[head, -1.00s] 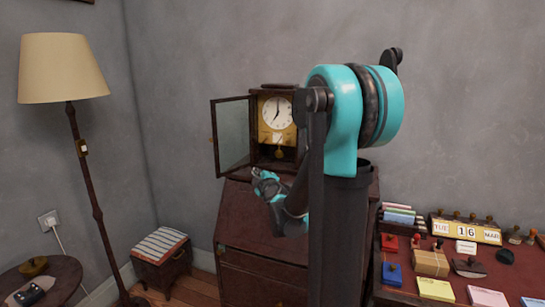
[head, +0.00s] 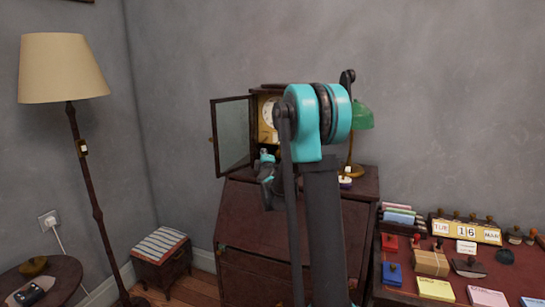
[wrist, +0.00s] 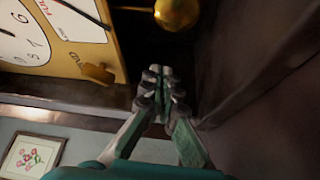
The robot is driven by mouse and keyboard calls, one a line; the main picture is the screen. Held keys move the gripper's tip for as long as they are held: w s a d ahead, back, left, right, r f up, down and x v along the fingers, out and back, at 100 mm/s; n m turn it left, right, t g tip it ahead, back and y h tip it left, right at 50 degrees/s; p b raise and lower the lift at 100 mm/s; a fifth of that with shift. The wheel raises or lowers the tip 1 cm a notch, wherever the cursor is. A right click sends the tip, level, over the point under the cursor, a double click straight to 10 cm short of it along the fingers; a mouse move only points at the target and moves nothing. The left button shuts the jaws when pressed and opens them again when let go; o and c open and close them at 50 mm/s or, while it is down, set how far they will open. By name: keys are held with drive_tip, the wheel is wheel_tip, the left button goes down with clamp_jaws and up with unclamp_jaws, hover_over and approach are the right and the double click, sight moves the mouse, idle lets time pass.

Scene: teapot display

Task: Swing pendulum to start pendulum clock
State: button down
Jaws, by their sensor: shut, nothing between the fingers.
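The pendulum clock (head: 267,118) stands on the dark wooden desk with its glass door (head: 232,135) swung open to the left. Its white dial (wrist: 22,32) and yellow front plate show in the wrist view. The round brass pendulum bob (wrist: 176,12) is at the top edge there; in the head view it is hidden behind my arm. My gripper (wrist: 160,76) is shut and empty, with its fingertips pointing toward the bob and a visible gap between them. In the head view my gripper (head: 266,158) is at the lower front of the clock.
A dark wooden wall (wrist: 265,75) runs close beside my fingers in the wrist view. A small brass knob (wrist: 98,73) sticks out from the clock plate. A green lamp (head: 358,117) stands on the desk (head: 265,225), right of the clock.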

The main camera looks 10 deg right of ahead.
drive_tip(key=shift+w+d+f, duration=0.1)
drive_tip(key=shift+w+d, duration=0.05)
drive_tip(key=shift+d, duration=0.25)
drive_tip(key=shift+s+d, duration=0.25)
drive_tip(key=shift+d, duration=0.15)
drive_tip(key=shift+s+d+f, duration=0.1)
drive_tip(key=shift+s+d, duration=0.15)
drive_tip(key=shift+d, duration=0.25)
drive_tip(key=shift+s+d+f, duration=0.1)
drive_tip(key=shift+s+d, duration=0.15)
drive_tip(key=shift+d, duration=0.2)
drive_tip(key=shift+d, duration=0.1)
drive_tip(key=shift+s, duration=0.1)
